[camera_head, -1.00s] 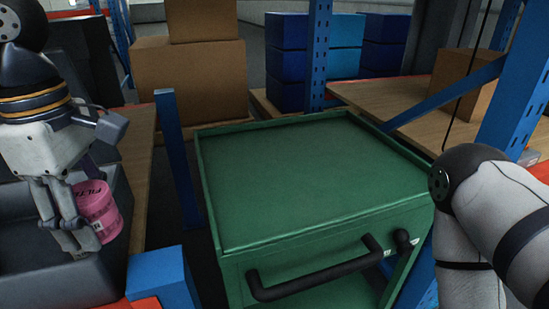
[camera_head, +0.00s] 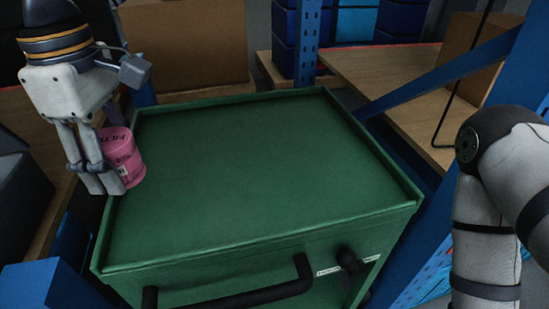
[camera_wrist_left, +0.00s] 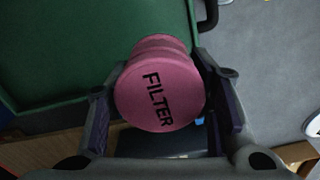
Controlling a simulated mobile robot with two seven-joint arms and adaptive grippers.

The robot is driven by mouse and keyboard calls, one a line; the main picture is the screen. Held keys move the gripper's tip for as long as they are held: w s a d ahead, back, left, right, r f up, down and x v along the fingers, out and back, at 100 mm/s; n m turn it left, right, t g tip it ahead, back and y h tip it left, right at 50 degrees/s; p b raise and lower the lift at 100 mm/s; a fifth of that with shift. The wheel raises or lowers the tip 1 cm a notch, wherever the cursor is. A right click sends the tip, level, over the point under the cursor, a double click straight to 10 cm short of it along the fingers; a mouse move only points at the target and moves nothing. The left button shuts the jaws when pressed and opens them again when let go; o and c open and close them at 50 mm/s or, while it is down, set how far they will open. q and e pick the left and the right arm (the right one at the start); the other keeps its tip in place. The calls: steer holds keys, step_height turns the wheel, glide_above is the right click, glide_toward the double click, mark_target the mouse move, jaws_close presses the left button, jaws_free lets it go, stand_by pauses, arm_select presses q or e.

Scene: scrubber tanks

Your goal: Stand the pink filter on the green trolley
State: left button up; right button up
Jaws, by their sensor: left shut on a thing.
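The pink filter (camera_head: 124,158) is a short cylinder with dark "FILTER" lettering. My left gripper (camera_head: 104,186) is shut on it at the left edge of the green trolley (camera_head: 250,170). In the left wrist view the filter (camera_wrist_left: 160,90) sits between the two fingers (camera_wrist_left: 163,120), its lettered round face towards the camera. The trolley (camera_wrist_left: 50,50) shows there behind and to the left of it. The filter appears upright in the head view; I cannot tell whether it touches the trolley rim. My right arm shows at the right, with its gripper out of view.
The trolley top is empty, with a low raised rim. Its black handle (camera_head: 235,295) is at the front. Blue rack posts (camera_head: 307,45) and wooden shelves (camera_head: 390,85) stand around it. Cardboard boxes (camera_head: 185,45) are behind, and a dark grey container (camera_head: 20,195) is at the left.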

arm_select(q)
steer(key=shift+w+d, duration=0.2)
steer(key=b, duration=0.2)
glide_above(217, 188)
steer(key=s+a, duration=0.3)
step_height(217, 188, down, 6)
steer(key=w+d+f, duration=0.2)
steer(key=f, duration=0.1)
steer(key=shift+w+d+f, duration=0.1)
steer(key=shift+d, duration=0.05)
steer(key=f, duration=0.3)
steer(key=shift+w+d+f+b, duration=0.2)
steer(key=shift+w+d+b, duration=0.15)
steer(key=shift+b, duration=0.05)
steer(key=shift+f, duration=0.15)
arm_select(e)
steer(key=shift+g, duration=0.8)
steer(key=s+f, duration=0.1)
steer(key=s, duration=0.1)
steer(key=s+f, duration=0.1)
steer(key=f, duration=0.1)
steer(key=shift+s+f, duration=0.2)
steer(key=shift+s, duration=0.2)
arm_select(q)
steer(key=shift+f, duration=0.1)
steer(key=o, duration=1.1)
steer(key=shift+f, duration=0.1)
